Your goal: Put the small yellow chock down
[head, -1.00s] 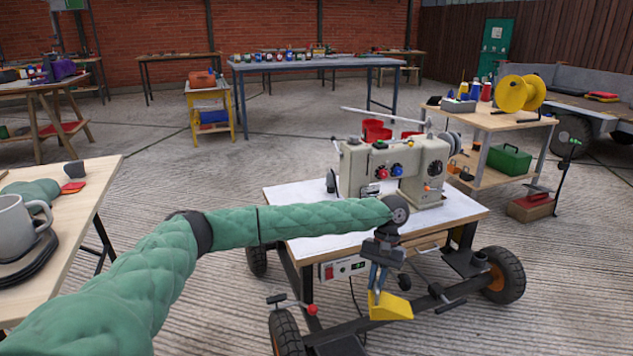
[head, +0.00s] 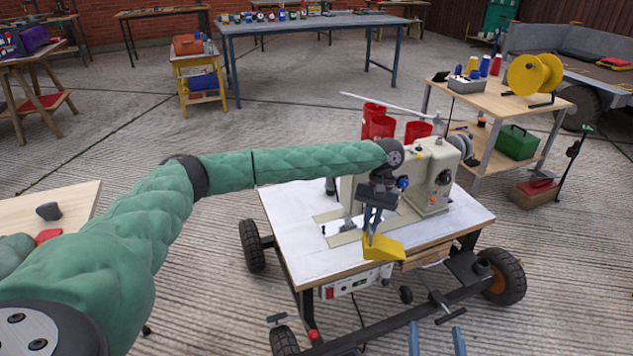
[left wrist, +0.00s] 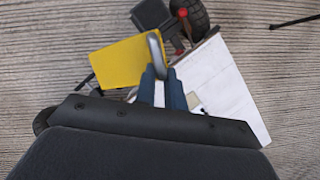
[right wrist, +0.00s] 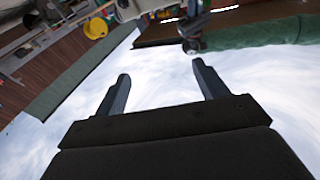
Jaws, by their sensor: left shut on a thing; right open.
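The small yellow chock (head: 383,247) hangs from my left gripper (head: 371,230), which is shut on it. In the head view they are in front of the white-topped sewing table (head: 285,222), overlapping its front edge; the exact gap cannot be told. The left wrist view shows the chock's broad yellow face (left wrist: 118,62) with a grey handle-like loop (left wrist: 157,50) by the blue fingers (left wrist: 160,90). My right gripper is open and empty; its fingertips (head: 437,330) show at the bottom of the head view, and its fingers (right wrist: 160,80) are spread in the right wrist view.
A sewing machine (head: 436,170) stands at the back right of the sewing table, which has wheels. The tabletop's left part is bare. Red pots (head: 378,122) stand behind it. A wooden table (head: 75,203) is at left, and a shelf cart (head: 490,115) is at right.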

